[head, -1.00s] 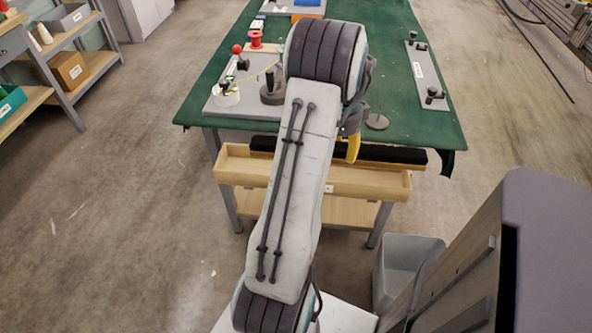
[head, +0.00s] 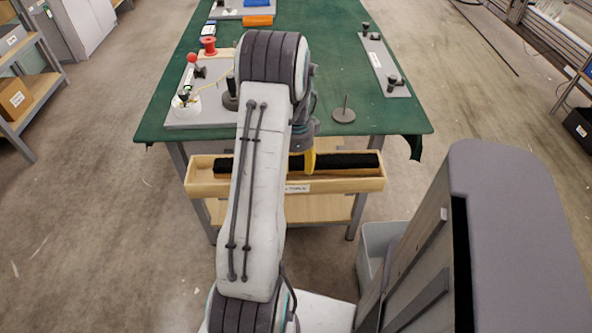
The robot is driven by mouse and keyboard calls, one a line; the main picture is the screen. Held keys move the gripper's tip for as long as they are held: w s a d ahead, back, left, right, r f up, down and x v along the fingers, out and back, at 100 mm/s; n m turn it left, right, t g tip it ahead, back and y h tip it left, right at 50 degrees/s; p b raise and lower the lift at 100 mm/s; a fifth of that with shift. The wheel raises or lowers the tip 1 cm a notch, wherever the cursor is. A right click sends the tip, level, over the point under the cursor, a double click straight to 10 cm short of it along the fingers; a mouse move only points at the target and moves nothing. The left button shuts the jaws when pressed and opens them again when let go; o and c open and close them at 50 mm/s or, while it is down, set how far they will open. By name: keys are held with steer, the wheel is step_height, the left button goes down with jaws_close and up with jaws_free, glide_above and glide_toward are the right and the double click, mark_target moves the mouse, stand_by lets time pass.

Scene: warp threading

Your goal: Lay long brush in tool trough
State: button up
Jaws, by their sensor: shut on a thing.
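The long brush (head: 345,162) is a dark bar with black bristles, running left to right at the table's near edge. The tool trough (head: 215,189) is a long, pale wooden box with a label on its front wall. The brush lines up lengthwise with the trough and lies within its outline; I cannot tell whether it touches the trough floor. My gripper (head: 309,161), with a yellow finger showing, is shut on the brush near its middle. My arm hides part of the brush, the trough and most of the gripper.
The green-topped table (head: 300,110) stands behind the trough. On it are a grey board (head: 205,112) with fittings, a red spool (head: 208,46), a round base with a pin (head: 344,114) and a grey strip with knobs (head: 385,65). A grey bin (head: 375,245) stands at front right.

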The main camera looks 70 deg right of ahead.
mark_target(296, 171)
steer(key=shift+f, duration=1.4)
steer(key=shift+f, duration=0.2)
steer(key=o, duration=0.9)
steer(key=shift+o, duration=0.2)
steer(key=shift+r, duration=0.2)
step_height(296, 171, up, 12)
steer(key=shift+p, duration=0.55)
